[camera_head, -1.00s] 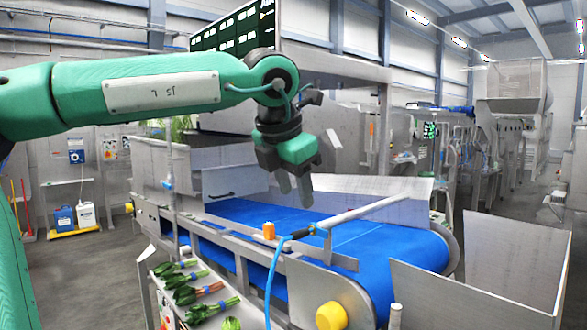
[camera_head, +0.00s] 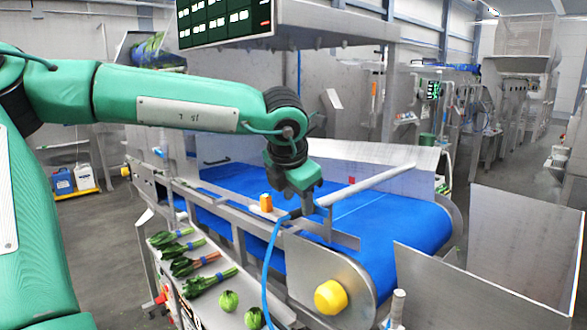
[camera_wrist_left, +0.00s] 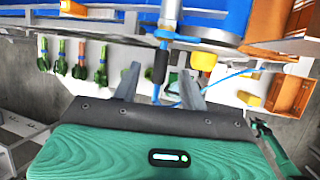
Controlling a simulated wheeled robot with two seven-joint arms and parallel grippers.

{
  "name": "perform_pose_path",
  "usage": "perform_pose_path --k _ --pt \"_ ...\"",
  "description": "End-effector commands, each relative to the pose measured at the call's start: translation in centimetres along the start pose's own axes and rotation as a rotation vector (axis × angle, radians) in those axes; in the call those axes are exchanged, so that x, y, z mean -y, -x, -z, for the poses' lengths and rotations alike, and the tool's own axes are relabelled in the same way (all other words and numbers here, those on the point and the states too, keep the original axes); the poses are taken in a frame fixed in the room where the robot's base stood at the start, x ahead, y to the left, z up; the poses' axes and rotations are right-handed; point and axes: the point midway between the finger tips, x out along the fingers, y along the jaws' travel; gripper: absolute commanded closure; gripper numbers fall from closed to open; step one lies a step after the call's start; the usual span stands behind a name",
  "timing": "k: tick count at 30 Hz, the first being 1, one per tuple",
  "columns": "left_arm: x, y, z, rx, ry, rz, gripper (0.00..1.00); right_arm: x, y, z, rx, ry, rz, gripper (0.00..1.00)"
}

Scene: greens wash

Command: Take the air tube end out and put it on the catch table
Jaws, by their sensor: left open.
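The air tube (camera_head: 372,186) is a pale, straight pipe lying slantwise over the blue conveyor belt (camera_head: 385,235). A blue hose (camera_head: 268,265) runs down from its near end over the conveyor's side. My left gripper (camera_head: 307,203) is at this near end, pointing down. In the left wrist view, the tube's black grip (camera_wrist_left: 159,65) and blue fitting (camera_wrist_left: 163,35) lie between the open fingertips of the left gripper (camera_wrist_left: 158,69). Contact cannot be told. My right gripper is out of view. Which surface is the catch table is not clear.
A pale side surface (camera_head: 205,255) in front of the conveyor holds several tied greens (camera_head: 210,281) and round green heads. An orange block (camera_head: 266,202) sits on the conveyor's rail beside my gripper. A yellow knob (camera_head: 331,297) sticks out nearby. Metal panels (camera_head: 520,240) stand at right.

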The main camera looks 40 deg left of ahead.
Motion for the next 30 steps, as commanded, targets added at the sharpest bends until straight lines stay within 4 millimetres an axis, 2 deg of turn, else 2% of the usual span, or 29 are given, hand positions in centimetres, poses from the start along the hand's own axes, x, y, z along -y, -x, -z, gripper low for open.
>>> perform_pose_path --k 1,4,9,16,17,23,30 --pt "-0.1 -0.6 -0.1 -0.005 0.000 0.000 0.57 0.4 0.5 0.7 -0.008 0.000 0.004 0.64" --pt "-0.1 -1.6 -0.1 -0.003 0.001 0.001 0.57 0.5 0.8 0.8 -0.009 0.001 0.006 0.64" --pt "0.0 -2.5 0.0 0.000 0.001 0.001 0.57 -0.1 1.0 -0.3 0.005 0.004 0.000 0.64" --pt "0.0 -2.6 0.0 0.000 0.001 0.000 0.57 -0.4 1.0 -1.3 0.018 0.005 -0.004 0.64" --pt "0.0 -2.6 0.0 0.000 0.001 0.000 0.59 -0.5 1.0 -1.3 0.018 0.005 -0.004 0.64" --pt "0.0 -2.5 0.0 0.000 0.001 0.000 0.98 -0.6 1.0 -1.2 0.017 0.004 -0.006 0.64" --pt "0.0 -2.5 0.1 0.001 0.001 0.000 1.00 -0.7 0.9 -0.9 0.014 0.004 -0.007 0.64"
